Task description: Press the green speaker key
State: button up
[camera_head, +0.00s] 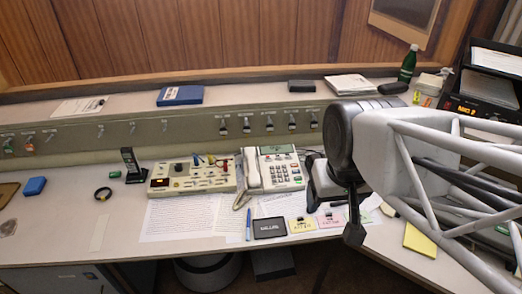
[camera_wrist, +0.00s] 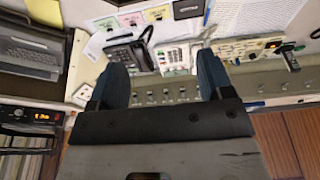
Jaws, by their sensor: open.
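The white desk telephone (camera_head: 276,168) has a handset on its left side, a greenish display at the top and rows of keys. A small green key (camera_head: 297,179) shows at its lower right; its label is too small to read. In the wrist view the telephone (camera_wrist: 175,57) appears upside down beyond my fingers, and the green key cannot be made out clearly. My gripper (camera_wrist: 163,64) is open and empty, its two dark blue fingers wide apart. In the head view my gripper hangs to the right of the telephone, apart from it.
A dark telephone (camera_wrist: 128,50) stands beside the white one. A beige key panel (camera_head: 192,175) lies left of it. Papers (camera_head: 180,218), a pen (camera_head: 248,225) and coloured note cards (camera_head: 301,225) lie in front. A green bottle (camera_head: 407,65) and a black radio unit (camera_head: 478,109) stand at the right.

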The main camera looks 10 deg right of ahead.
grip_shut()
dwell(1.6)
